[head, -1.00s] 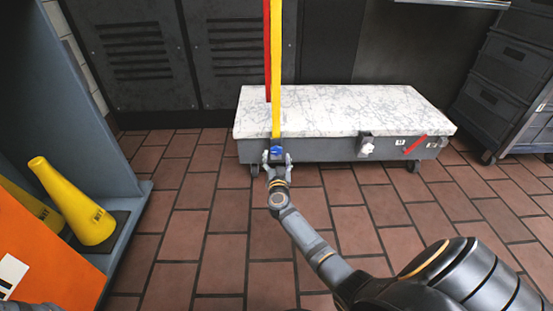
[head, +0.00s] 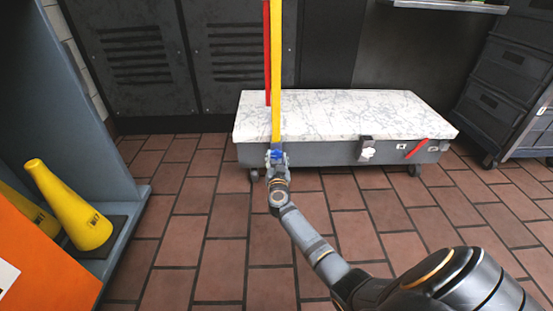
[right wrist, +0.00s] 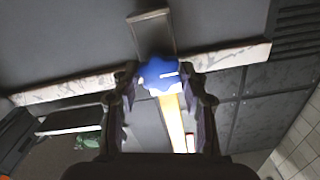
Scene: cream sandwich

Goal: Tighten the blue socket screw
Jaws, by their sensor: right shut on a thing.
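The blue socket screw (head: 277,154) is at the left end of the low bench's grey front side, directly below a tall yellow bar (head: 276,75). My right gripper (head: 277,159) reaches it from the front and is shut on it. In the right wrist view, the blue screw head (right wrist: 158,75) sits between the two fingers (right wrist: 160,85). It has a pale mark on its face, and the yellow bar (right wrist: 172,118) runs from it. The screw's shank is hidden. My left gripper is out of view.
The bench (head: 340,112) has a white marbled top and wheels. A white knob (head: 368,154) and a red strip (head: 416,148) are farther right on its front. A red bar (head: 267,50) stands behind the yellow one. A yellow cone (head: 75,205) stands left. The tiled floor (head: 220,230) is clear.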

